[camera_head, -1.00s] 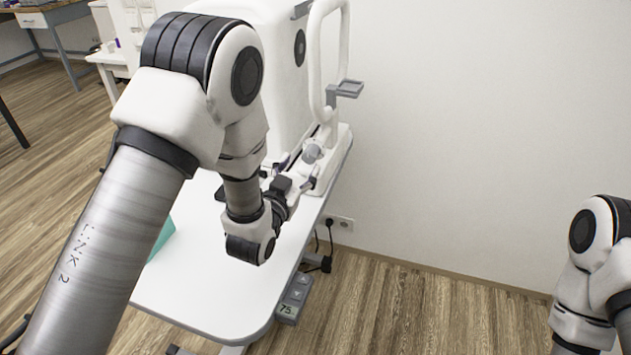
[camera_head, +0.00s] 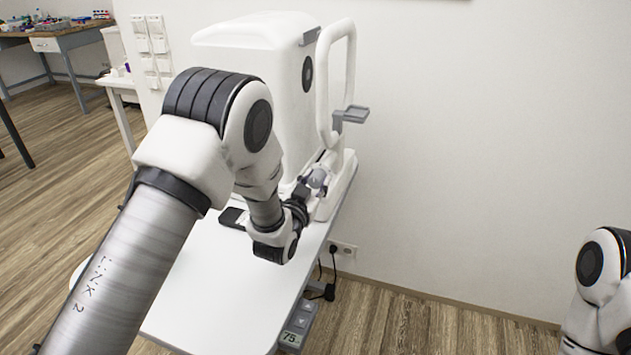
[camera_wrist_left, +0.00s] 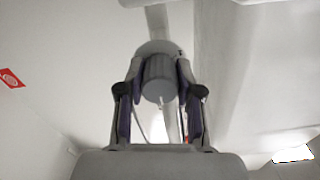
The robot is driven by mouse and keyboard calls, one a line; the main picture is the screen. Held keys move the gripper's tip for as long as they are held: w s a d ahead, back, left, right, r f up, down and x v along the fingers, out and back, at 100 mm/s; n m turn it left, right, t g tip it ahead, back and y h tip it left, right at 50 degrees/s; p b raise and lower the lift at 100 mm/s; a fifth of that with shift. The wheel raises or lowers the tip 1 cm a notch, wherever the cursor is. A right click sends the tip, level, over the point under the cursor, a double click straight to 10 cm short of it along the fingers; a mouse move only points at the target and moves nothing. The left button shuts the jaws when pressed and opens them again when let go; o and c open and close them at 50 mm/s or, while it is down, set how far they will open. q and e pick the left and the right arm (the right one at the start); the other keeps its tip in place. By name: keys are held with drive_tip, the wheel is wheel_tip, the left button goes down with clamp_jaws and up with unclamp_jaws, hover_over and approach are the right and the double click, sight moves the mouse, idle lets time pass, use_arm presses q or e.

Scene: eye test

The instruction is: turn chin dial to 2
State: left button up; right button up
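The eye test machine (camera_head: 255,85) is a tall white unit on a white table, with a white head-rest frame (camera_head: 323,85) on its right side. The chin dial (camera_wrist_left: 158,78) is a grey ridged cylinder in the middle of the left wrist view. My left gripper (camera_wrist_left: 160,88) has one finger on each side of the dial, and both pads appear to touch it. In the head view my left gripper (camera_head: 313,184) is at the foot of the head-rest frame, where it partly hides the dial. The dial's marks cannot be read. My right gripper is out of view.
The white table (camera_head: 215,290) is mostly bare in front, with a dark flat object (camera_head: 233,217) near the machine. A small grey holder (camera_head: 352,114) sticks out from the frame. A control box (camera_head: 298,322) hangs at the table's edge. The wall stands behind.

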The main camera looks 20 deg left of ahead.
use_arm(q)
clamp_jaws()
drive_tip(key=shift+n, duration=0.3)
drive_tip(key=n, duration=0.3)
drive_tip(key=shift+b, duration=0.3)
drive_tip(key=n, duration=0.4)
drive_tip(key=shift+n, duration=1.9)
drive_tip(key=o, duration=0.9)
unclamp_jaws()
